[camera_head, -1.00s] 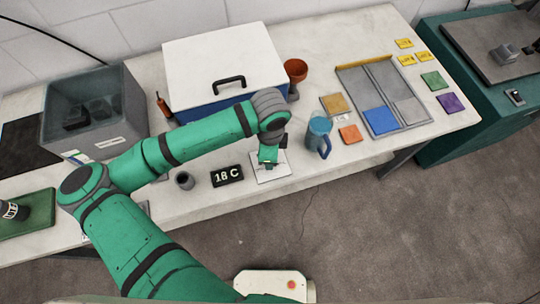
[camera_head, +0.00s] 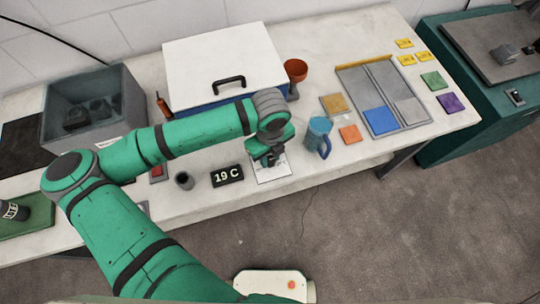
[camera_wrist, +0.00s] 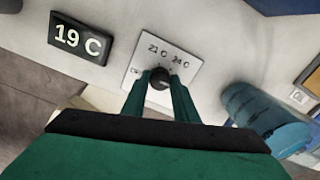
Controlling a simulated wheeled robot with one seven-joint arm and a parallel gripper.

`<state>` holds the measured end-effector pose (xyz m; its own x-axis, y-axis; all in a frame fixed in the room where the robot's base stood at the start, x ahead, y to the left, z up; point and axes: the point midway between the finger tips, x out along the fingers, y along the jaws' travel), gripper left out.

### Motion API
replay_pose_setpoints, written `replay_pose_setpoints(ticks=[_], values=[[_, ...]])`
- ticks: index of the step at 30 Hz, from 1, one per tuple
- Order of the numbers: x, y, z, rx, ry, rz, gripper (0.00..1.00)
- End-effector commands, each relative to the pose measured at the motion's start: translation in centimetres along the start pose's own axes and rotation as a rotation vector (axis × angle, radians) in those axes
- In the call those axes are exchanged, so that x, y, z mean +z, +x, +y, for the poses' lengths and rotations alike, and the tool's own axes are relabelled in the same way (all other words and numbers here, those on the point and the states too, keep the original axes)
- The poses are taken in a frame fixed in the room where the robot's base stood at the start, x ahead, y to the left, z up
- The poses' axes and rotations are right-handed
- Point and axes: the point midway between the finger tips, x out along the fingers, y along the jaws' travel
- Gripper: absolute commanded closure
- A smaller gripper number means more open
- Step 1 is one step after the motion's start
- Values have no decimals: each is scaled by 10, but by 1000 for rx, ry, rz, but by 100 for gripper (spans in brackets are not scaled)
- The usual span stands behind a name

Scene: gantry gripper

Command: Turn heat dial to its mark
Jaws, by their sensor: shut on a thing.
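The heat dial is a small dark round knob (camera_wrist: 159,77) on a white plate (camera_wrist: 182,55) printed with "21 C" and "24 C" in the wrist view. My gripper (camera_wrist: 160,82) is shut on the knob, one finger on each side. In the head view my gripper (camera_head: 271,158) is over the same white plate (camera_head: 279,175) near the bench's front edge and hides the knob. A black display (camera_head: 227,175) beside the plate reads "19 C"; it also shows in the wrist view (camera_wrist: 80,39). Which way the knob points is hard to tell.
A blue mug (camera_head: 319,136) stands close on the right of the plate. A blue box with a white lid (camera_head: 225,60) is behind my arm. A partitioned tray (camera_head: 369,72) lies farther right.

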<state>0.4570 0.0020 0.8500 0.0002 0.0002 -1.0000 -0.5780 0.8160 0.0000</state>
Motion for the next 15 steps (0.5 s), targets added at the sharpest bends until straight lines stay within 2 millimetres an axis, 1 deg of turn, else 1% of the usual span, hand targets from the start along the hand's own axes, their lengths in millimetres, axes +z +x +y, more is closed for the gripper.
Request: replay_pose_setpoints(ticks=[6,15], values=[[-1,0,0,-2,86,2,96],[-1,0,0,-2,124,3,96]])
